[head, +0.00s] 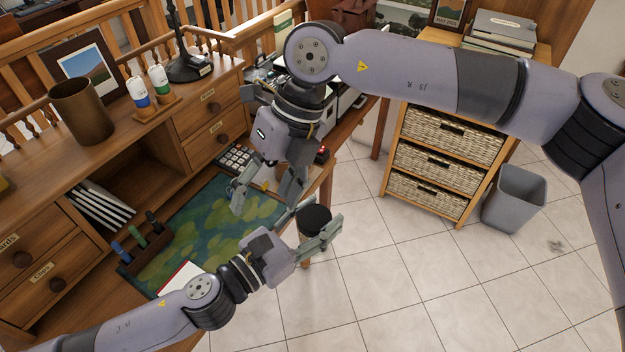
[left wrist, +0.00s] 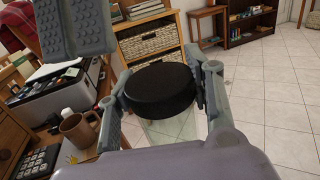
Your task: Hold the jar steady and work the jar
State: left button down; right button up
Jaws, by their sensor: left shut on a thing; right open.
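The jar has a black lid (head: 315,217) and a pale, see-through glass body (left wrist: 172,133). My left gripper (head: 322,224) is shut around the jar, one finger on each side, and holds it near the desk's front edge. In the left wrist view the black lid (left wrist: 160,90) sits on the jar between my left fingers (left wrist: 158,95). My right gripper (head: 264,205) is open and empty, pointing down, to the left of the lid and apart from it. Its fingers (left wrist: 75,25) show at the top left of the left wrist view. Most of the glass body is hidden in the head view.
The wooden desk holds a green patterned mat (head: 205,225), a pen holder (head: 145,250), a calculator (head: 238,158), a brown cup (head: 82,112) and a lamp (head: 185,65). A basket drawer unit (head: 447,150) and grey bin (head: 513,198) stand on the right. The tiled floor between is clear.

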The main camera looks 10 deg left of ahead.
aim_at(312, 217)
jog(key=d+t+h, duration=0.1)
jog(key=d, duration=0.1)
jog(key=w+d+t+h, duration=0.1)
jog(key=d, duration=0.1)
jog(key=w+d+t+h, duration=0.1)
jog(key=d, duration=0.1)
jog(key=shift+w+d+r+h, duration=0.2)
jog(key=shift+d+r+h, duration=0.1)
jog(key=shift+d+h, duration=0.1)
jog(key=shift+f, duration=3.9)
jog(key=shift+c, duration=0.4)
jog(key=shift+a, duration=0.15)
jog(key=c, duration=1.1)
jog(key=o, duration=1)
jog(key=shift+o, duration=1.3)
jog(key=shift+r, duration=0.1)
